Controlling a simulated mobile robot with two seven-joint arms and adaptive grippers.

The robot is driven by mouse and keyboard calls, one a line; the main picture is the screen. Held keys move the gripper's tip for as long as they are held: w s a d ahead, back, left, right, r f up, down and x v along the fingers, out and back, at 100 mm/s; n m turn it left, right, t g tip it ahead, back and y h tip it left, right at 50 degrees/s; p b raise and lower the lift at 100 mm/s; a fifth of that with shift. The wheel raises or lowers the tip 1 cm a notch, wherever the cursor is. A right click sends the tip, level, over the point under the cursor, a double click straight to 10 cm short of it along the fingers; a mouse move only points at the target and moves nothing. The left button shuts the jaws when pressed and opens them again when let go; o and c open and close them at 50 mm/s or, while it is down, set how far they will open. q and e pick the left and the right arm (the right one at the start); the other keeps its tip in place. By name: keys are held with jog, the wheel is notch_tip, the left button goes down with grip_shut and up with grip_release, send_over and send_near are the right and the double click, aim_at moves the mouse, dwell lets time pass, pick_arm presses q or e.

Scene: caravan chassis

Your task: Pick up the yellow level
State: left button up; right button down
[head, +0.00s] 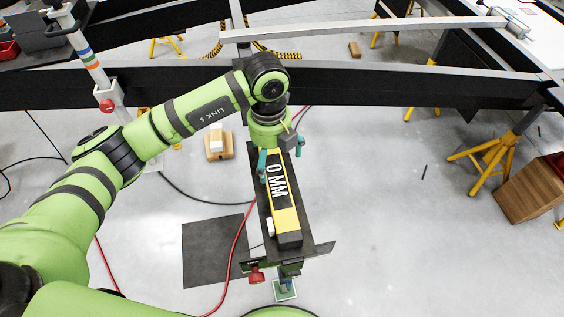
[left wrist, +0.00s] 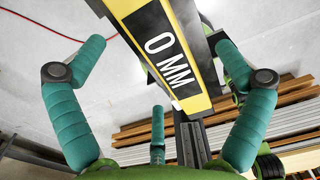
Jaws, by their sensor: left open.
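The yellow level (head: 284,214) is a long bar with black end pieces and a black label reading "0 MM". It lies on a narrow dark stand (head: 322,247) in the middle of the head view. My left gripper (head: 275,160) is over the far part of the level, with its teal fingers spread. In the left wrist view the level (left wrist: 197,94) runs between the open fingers of my left gripper (left wrist: 160,70), apart from the left finger. Whether the right finger touches it I cannot tell. My right gripper is not in view.
A dark beam (head: 400,88) of the chassis crosses behind the stand. A red knob (head: 256,274) sits at the stand's near end. A wooden block (head: 220,146) lies on the floor to the left. Yellow trestles (head: 485,160) stand at right. The floor right of the stand is mostly clear.

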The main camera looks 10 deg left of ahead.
aim_at(271, 176)
pick_arm(q)
jog(key=shift+a+f, duration=0.15)
jog(key=shift+a, duration=0.15)
jog(key=shift+s+d+f+p, duration=0.15)
jog(key=shift+s+f+p, duration=0.7)
jog(key=shift+s+f, duration=0.15)
notch_tip(271, 176, down, 3)
jog(key=shift+w+p, duration=0.1)
jog(key=shift+p, duration=0.25)
jog(key=shift+f, duration=0.35)
jog(key=shift+d+f, duration=0.1)
jog(key=shift+f, duration=0.05)
jog(key=shift+w, duration=0.1)
jog(key=c, duration=1.5)
jog(key=shift+c, duration=0.9)
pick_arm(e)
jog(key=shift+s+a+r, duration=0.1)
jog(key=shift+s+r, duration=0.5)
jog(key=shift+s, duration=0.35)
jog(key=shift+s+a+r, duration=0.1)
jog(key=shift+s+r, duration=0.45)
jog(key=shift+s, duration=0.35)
